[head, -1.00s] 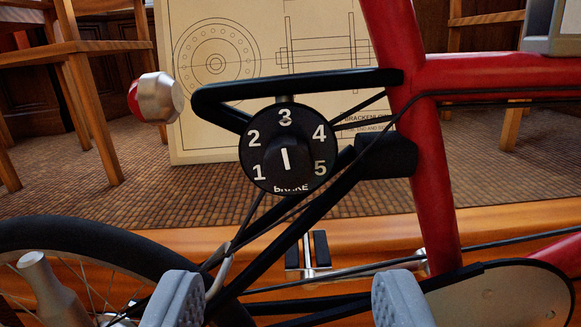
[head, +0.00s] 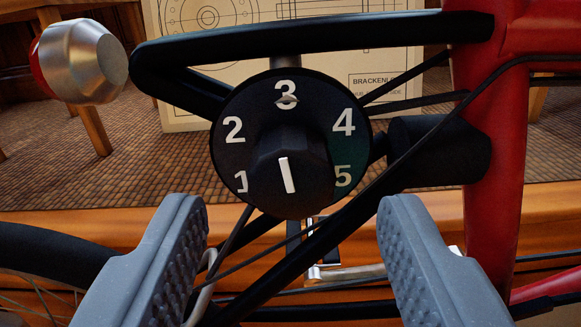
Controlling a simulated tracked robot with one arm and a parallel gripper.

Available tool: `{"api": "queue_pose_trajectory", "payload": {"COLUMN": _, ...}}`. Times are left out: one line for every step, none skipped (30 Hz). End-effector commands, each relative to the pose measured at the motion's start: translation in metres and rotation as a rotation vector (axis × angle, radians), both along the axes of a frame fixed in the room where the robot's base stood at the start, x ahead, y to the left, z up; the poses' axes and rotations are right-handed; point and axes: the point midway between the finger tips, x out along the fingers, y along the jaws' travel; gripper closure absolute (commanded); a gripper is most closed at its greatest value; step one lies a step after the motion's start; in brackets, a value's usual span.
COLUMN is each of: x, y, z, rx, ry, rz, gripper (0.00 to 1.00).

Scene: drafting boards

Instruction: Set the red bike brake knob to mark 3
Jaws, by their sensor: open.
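The brake knob (head: 288,165) is a black knob in the middle of a round black dial (head: 245,110), mounted on the red bike frame (head: 490,150). The dial bears white numbers 1 to 5, with 3 at the top. The knob's white pointer line runs nearly vertical, tilted slightly, in the lower middle between 1 and 5. A small pale marker shows at the 3. My gripper (head: 290,225) is open, its two grey ribbed fingers below and to either side of the dial. Nothing is between them in contact; the knob lies ahead of the fingertips.
A black bar (head: 310,38) runs just above the dial. A silver and red rounded part (head: 84,62) sits at upper left. Thin black cables cross right of and below the dial. A drawing board (head: 190,110) and wooden chairs stand behind.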

Motion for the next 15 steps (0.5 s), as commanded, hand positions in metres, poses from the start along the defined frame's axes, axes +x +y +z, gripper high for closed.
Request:
{"api": "queue_pose_trajectory", "payload": {"x": 0.004, "y": -0.003, "z": -0.002, "rx": -0.002, "ry": -0.002, "rz": -0.004, "gripper": 0.50}}
{"api": "queue_pose_trajectory", "payload": {"x": 0.006, "y": -0.003, "z": -0.001, "rx": -0.001, "ry": -0.003, "rz": -0.005, "gripper": 0.50}}
{"api": "queue_pose_trajectory", "payload": {"x": 0.009, "y": -0.003, "z": 0.000, "rx": -0.002, "ry": -0.005, "rz": -0.007, "gripper": 0.50}}
{"api": "queue_pose_trajectory", "payload": {"x": 0.011, "y": -0.004, "z": 0.000, "rx": 0.000, "ry": -0.005, "rz": -0.008, "gripper": 0.50}}
{"api": "queue_pose_trajectory", "payload": {"x": 0.013, "y": -0.004, "z": 0.000, "rx": -0.001, "ry": -0.005, "rz": -0.008, "gripper": 0.50}}
{"api": "queue_pose_trajectory", "payload": {"x": 0.015, "y": -0.004, "z": 0.000, "rx": 0.000, "ry": -0.004, "rz": -0.008, "gripper": 0.50}}
{"api": "queue_pose_trajectory", "payload": {"x": 0.016, "y": -0.003, "z": 0.000, "rx": -0.001, "ry": -0.004, "rz": -0.006, "gripper": 0.50}}
{"api": "queue_pose_trajectory", "payload": {"x": 0.017, "y": -0.002, "z": 0.000, "rx": -0.001, "ry": -0.004, "rz": -0.004, "gripper": 0.50}}
{"api": "queue_pose_trajectory", "payload": {"x": 0.019, "y": -0.002, "z": 0.000, "rx": 0.001, "ry": -0.003, "rz": -0.003, "gripper": 0.50}}
{"api": "queue_pose_trajectory", "payload": {"x": 0.020, "y": -0.002, "z": 0.001, "rx": 0.001, "ry": -0.003, "rz": -0.002, "gripper": 0.50}}
{"api": "queue_pose_trajectory", "payload": {"x": 0.021, "y": -0.002, "z": 0.001, "rx": 0.001, "ry": -0.003, "rz": -0.001, "gripper": 0.50}}
{"api": "queue_pose_trajectory", "payload": {"x": 0.022, "y": -0.002, "z": 0.000, "rx": 0.002, "ry": -0.002, "rz": -0.001, "gripper": 0.50}}
{"api": "queue_pose_trajectory", "payload": {"x": 0.022, "y": -0.002, "z": 0.000, "rx": 0.003, "ry": -0.002, "rz": -0.001, "gripper": 0.50}}
{"api": "queue_pose_trajectory", "payload": {"x": 0.023, "y": -0.002, "z": 0.000, "rx": 0.002, "ry": -0.001, "rz": 0.000, "gripper": 0.50}}
{"api": "queue_pose_trajectory", "payload": {"x": 0.023, "y": -0.001, "z": -0.001, "rx": 0.001, "ry": -0.001, "rz": 0.001, "gripper": 0.50}}
